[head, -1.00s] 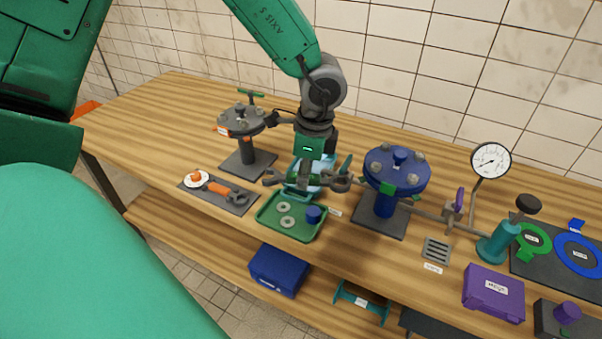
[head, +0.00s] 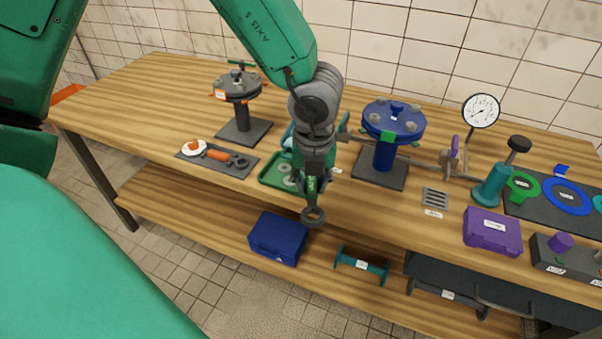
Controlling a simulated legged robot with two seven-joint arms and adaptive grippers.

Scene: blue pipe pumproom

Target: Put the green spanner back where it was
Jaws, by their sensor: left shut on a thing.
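My left gripper (head: 314,178) is in front of the green tray, near the bench's front edge, pointing down. It is shut on the green spanner (head: 313,215). The spanner's dark ring end sticks out below the fingers over the front edge, and its green handle shows between them. The spanner's other end is hidden by the gripper. On the dark mat (head: 247,171) at the left lie an orange-handled spanner (head: 217,155) and a white disc with an orange piece (head: 194,148). My right gripper is not in view.
The green tray (head: 267,178) with washers is partly behind my gripper. A grey flange stand (head: 240,115) is at the left, a blue flange stand (head: 385,155) at the right. A purple box (head: 491,231) lies further right. A blue box (head: 277,239) is on the lower shelf.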

